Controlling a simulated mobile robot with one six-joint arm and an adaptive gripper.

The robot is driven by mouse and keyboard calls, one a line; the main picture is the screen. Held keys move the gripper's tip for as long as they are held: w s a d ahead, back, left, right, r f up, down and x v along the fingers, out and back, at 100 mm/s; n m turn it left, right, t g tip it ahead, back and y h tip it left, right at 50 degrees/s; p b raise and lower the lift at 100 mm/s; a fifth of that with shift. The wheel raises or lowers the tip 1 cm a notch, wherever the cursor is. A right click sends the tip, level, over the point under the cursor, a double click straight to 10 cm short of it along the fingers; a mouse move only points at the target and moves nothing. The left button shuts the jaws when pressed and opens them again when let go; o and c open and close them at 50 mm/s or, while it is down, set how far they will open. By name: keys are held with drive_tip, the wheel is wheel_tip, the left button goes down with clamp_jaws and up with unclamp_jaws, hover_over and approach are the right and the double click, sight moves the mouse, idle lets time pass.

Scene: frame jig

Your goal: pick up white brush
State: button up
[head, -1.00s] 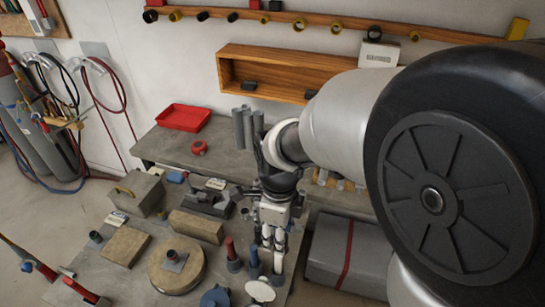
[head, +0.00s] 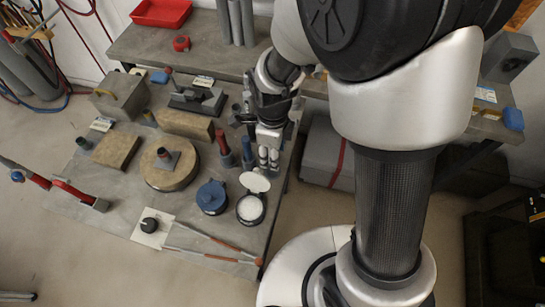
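I cannot make out a white brush for certain in the head view. My gripper (head: 268,158) points down over the right part of the near grey table, with two pale fingers side by side. The picture is too small to show whether they are apart or closed, or whether anything is between them. Just left of it stand an upright red-handled tool (head: 222,143) and a blue upright tool (head: 247,150). Below it in the picture is an open round tin (head: 250,209) with white contents, its pale lid (head: 255,182) tilted up behind.
A blue round tin (head: 211,197) stands left of the open tin. A round wooden block (head: 168,172), a rectangular block (head: 116,149) and a black flat tool (head: 196,101) fill the left. A black knob on a white plate (head: 149,225) and long red-tipped rods (head: 211,240) lie at the front.

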drive_tip(key=shift+f, duration=0.75)
drive_tip(key=shift+r, duration=0.1)
drive_tip(key=shift+c, duration=0.2)
clamp_jaws()
